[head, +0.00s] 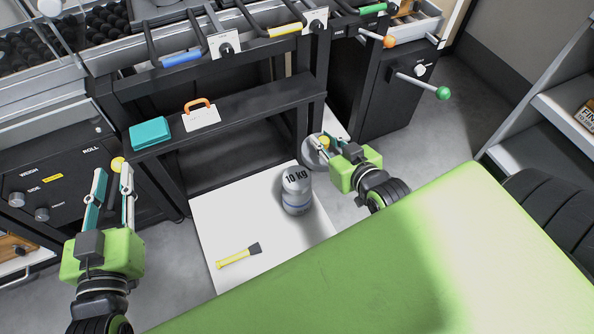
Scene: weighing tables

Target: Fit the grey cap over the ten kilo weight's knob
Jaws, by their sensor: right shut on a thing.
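The ten kilo weight (296,198), a grey cylinder marked "10 KG", stands upright on a white board (225,214) on the floor. Its knob is hard to make out from above. My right gripper (323,143) is just beyond and to the right of the weight. It is shut on the grey cap (309,156), a round grey piece with a yellow part between the fingers. The cap is apart from the weight in the picture; its height above the floor is hard to judge. My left gripper (113,178) is open and empty at the left, far from the weight.
A yellow-handled brush or scraper (238,257) lies on the white board. A low black bench (245,110) behind holds a teal box (150,133) and a white card with an orange handle (200,115). A green surface (360,270) fills the front right.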

